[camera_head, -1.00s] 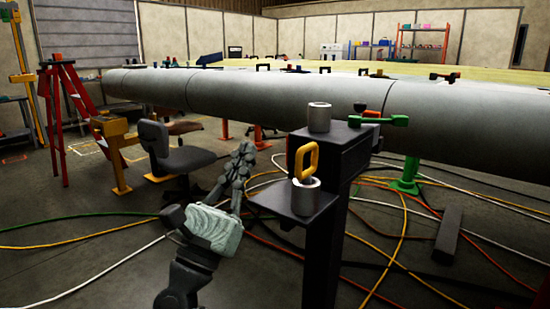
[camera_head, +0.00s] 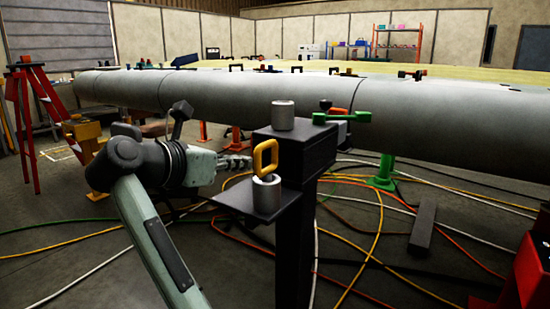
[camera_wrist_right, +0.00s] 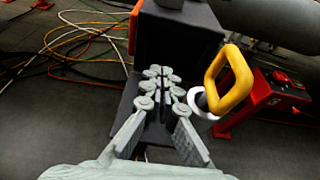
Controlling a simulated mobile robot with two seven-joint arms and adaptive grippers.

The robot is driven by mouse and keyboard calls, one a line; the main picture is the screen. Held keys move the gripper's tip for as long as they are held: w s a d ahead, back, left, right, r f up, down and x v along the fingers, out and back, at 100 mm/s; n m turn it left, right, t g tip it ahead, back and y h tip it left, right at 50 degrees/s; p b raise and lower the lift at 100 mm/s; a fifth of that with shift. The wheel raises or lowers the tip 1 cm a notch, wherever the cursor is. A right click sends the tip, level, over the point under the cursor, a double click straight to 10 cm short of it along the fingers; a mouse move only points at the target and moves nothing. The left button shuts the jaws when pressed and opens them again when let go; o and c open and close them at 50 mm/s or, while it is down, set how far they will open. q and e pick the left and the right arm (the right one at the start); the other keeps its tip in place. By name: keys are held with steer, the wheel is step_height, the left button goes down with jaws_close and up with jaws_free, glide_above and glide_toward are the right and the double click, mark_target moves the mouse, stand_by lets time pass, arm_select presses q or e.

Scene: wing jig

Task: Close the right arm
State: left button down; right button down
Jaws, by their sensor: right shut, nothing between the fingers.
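A black jig post (camera_head: 293,230) stands in front of the long grey wing (camera_head: 225,92), with a dark block (camera_head: 305,155) on top and a flat shelf (camera_head: 240,200) on its left. My right gripper (camera_head: 243,162) is shut and empty, level, just left of the ring handle. In the right wrist view, the gripper fingers (camera_wrist_right: 160,82) point toward the dark block (camera_wrist_right: 178,42), with the yellow ring (camera_wrist_right: 229,80) right of them. My left gripper is not in view.
A second grey cylinder (camera_head: 283,115) tops the block, with a green handle (camera_head: 342,117) to its right. A red stand (camera_head: 522,275) is at the lower right. Cables (camera_head: 360,240) cover the floor.

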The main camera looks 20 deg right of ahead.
steer(key=x, duration=0.6)
steer(key=r+x, duration=0.1)
steer(key=x, duration=0.2)
steer(key=shift+w+d+f, duration=0.1)
steer(key=shift+w+d, duration=0.1)
steer(key=shift+d, duration=0.1)
steer(key=shift+w+d+p, duration=0.3)
steer(key=shift+d, duration=0.05)
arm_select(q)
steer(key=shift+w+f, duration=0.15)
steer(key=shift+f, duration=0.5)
